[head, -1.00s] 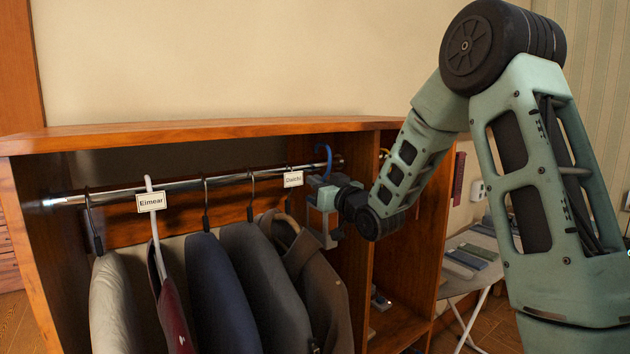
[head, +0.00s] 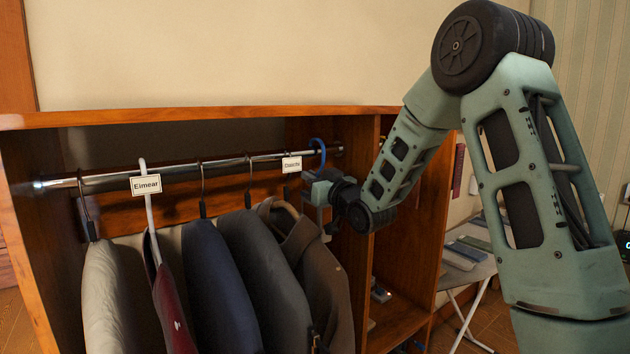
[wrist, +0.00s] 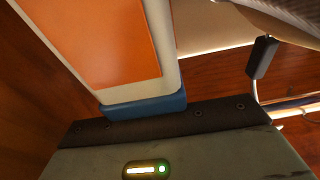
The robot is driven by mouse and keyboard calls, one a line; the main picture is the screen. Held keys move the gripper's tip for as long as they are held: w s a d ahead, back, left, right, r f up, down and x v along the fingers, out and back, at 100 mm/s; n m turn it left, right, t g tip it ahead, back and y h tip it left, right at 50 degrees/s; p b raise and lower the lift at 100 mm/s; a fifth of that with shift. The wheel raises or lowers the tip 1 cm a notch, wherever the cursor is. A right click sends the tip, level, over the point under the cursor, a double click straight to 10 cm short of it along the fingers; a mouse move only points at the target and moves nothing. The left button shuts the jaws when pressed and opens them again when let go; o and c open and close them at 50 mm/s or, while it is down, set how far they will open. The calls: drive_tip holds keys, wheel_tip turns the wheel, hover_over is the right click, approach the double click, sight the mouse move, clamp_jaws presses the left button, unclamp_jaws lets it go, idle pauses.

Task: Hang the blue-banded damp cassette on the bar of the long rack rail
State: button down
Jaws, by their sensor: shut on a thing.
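My gripper (head: 322,190) is at the right end of the rack, just below the bar, shut on the damp cassette. The cassette's blue hook (head: 319,148) arches up at the bar's height near its right end. I cannot tell whether the hook is over the bar or beside it. In the wrist view the cassette shows a pale frame, an orange panel (wrist: 95,35) and a blue band (wrist: 145,107) against my gripper. In the head view its body is mostly hidden. The metal bar (head: 225,163) runs across the wardrobe.
Several garments hang from the bar, with a brown coat (head: 318,265) closest to my gripper. A white "Eimear" tag (head: 146,185) and a smaller tag (head: 291,164) hang there too. A wooden divider (head: 362,215) stands just right. A side table (head: 470,262) stands farther right.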

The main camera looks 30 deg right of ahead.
drive_tip(key=shift+f, duration=0.2)
drive_tip(key=c, duration=1.5)
unclamp_jaws()
drive_tip(key=shift+s+f, duration=0.1)
drive_tip(key=s+b, duration=0.3)
drive_tip(key=s, duration=0.2)
drive_tip(key=s+f+b, duration=0.1)
drive_tip(key=s+b, duration=0.3)
drive_tip(key=s, duration=0.2)
drive_tip(key=s+f+b, duration=0.1)
drive_tip(key=s+b, duration=0.3)
drive_tip(key=s, duration=0.2)
drive_tip(key=shift+d+f, duration=0.25)
drive_tip(key=shift+d, duration=0.15)
